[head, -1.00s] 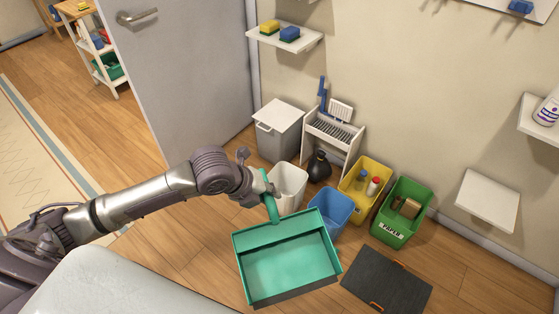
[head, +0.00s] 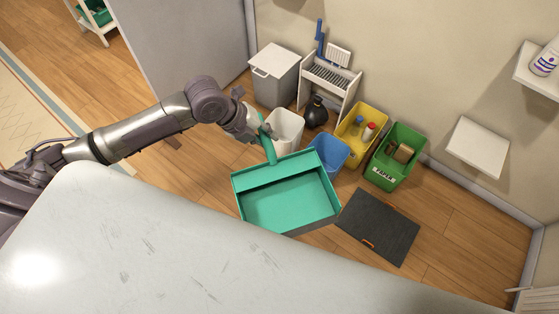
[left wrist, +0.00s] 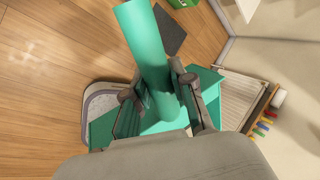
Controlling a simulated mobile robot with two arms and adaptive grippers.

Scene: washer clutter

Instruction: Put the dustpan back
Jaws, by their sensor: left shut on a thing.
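The teal dustpan (head: 287,203) hangs in front of the bins in the head view, its wide pan toward me and its handle (head: 268,150) up. My left gripper (head: 262,127) is shut on the handle. In the left wrist view the handle (left wrist: 147,50) passes between the fingers of the left gripper (left wrist: 165,103), and parts of the teal pan (left wrist: 207,82) show behind them. A white rack (head: 331,76) with a slatted shelf stands by the wall, with a blue-handled brush (head: 319,38) at it. My right gripper is not in view.
A lidded grey bin (head: 275,78) stands left of the rack. White (head: 285,128), blue (head: 330,150), yellow (head: 360,128) and green (head: 397,155) bins stand in front and right. A dark mat (head: 379,226) lies on the floor. A pale scuffed surface (head: 150,245) fills the lower left.

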